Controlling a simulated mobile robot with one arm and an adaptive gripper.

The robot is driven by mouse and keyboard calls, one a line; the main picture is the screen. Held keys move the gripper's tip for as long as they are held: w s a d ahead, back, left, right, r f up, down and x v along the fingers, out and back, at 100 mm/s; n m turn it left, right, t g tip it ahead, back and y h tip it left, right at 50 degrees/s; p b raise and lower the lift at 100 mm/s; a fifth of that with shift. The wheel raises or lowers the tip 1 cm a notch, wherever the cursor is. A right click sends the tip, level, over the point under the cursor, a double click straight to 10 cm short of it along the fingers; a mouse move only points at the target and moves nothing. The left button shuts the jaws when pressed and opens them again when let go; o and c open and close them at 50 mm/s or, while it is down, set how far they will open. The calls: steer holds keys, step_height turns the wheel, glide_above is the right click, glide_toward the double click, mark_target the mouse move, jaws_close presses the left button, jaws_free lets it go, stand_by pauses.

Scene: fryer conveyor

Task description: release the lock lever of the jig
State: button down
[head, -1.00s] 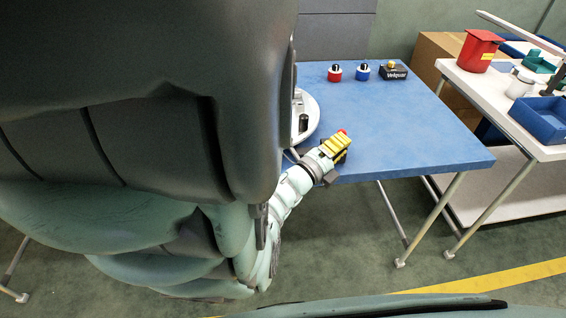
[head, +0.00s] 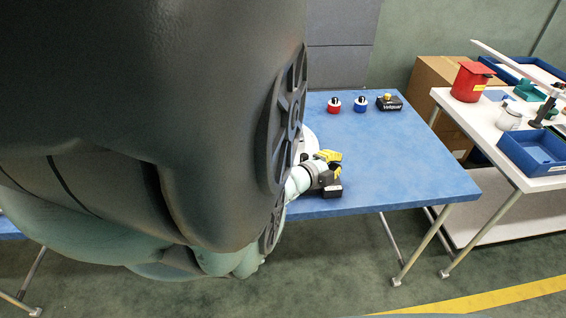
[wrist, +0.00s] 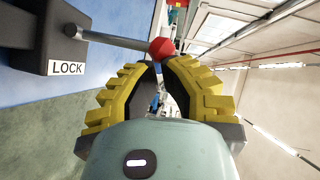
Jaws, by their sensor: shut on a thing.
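The lock lever is a grey rod (wrist: 115,40) with a red ball knob (wrist: 162,49) at its end. It runs roughly level in the wrist view from a dark jig block (wrist: 28,35) with a white LOCK label (wrist: 67,68). My gripper (wrist: 160,66) has yellow ribbed fingers that close around the knob end of the lever; the knob shows between the fingertips. In the head view my gripper (head: 331,160) is at the near edge of the blue table, just above a dark block (head: 332,191). The lever is hidden there.
The blue table (head: 400,160) is clear to the right of my gripper. A red-and-white item (head: 333,105), a blue-and-white item (head: 360,104) and a black box (head: 389,103) stand at its back. A white side table (head: 470,115) holds bins at the right.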

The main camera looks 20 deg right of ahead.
steer(key=shift+w+d+r+n+g+y, duration=0.2)
steer(key=shift+w+d+n+g+y, duration=0.1)
steer(key=shift+w+n+g+y, duration=0.25)
stand_by(0.5)
steer(key=shift+w+a, duration=0.15)
steer(key=shift+w, duration=0.7)
stand_by(0.9)
